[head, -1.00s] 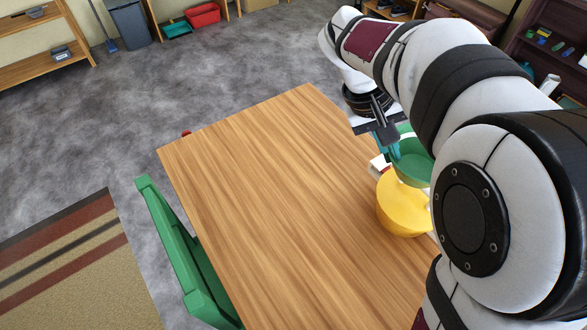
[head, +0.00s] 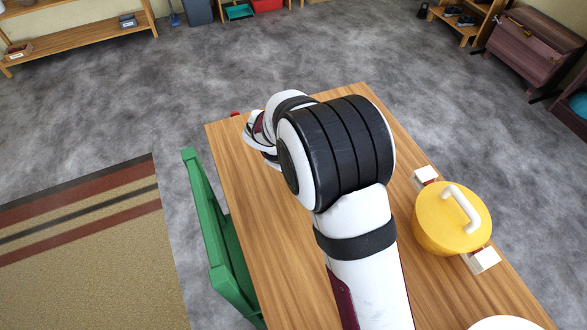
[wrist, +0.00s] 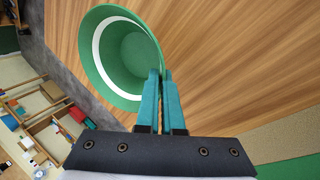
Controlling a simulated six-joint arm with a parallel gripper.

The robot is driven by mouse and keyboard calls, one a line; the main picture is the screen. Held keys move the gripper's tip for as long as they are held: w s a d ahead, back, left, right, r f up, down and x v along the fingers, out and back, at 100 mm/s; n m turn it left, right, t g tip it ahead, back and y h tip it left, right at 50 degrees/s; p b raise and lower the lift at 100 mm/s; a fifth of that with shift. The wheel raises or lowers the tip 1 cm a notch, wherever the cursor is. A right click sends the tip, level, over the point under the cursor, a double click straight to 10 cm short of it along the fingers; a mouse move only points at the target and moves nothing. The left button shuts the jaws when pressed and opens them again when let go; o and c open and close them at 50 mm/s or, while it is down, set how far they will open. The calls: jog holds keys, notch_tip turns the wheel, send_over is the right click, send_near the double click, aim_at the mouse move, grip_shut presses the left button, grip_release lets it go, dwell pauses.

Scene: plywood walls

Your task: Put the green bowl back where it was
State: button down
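The green bowl (wrist: 129,57), with a white band inside, shows in the wrist view, tilted with its opening partly toward the camera. My gripper's teal fingers (wrist: 160,78) are shut on the bowl's rim at its right side. The wooden table top (wrist: 240,50) shows behind it. In the head view my arm reaches over the table toward its far left, hiding the gripper and the bowl. I cannot tell how high the bowl is above the table.
A yellow pot (head: 440,230) with a white lid handle and white side blocks stands at the table's right. A green chair (head: 210,240) is against the left edge. A small red thing (head: 235,114) is at the far left corner. The table's front left is clear.

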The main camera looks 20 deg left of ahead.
jog(key=f, duration=0.2)
jog(key=a+f, duration=0.1)
jog(key=f, duration=0.1)
jog(key=shift+a+f, duration=0.2)
jog(key=shift+f, duration=0.15)
jog(key=c, duration=1.1)
grip_release()
jog(key=shift+f, duration=0.15)
jog(key=shift+o, duration=0.2)
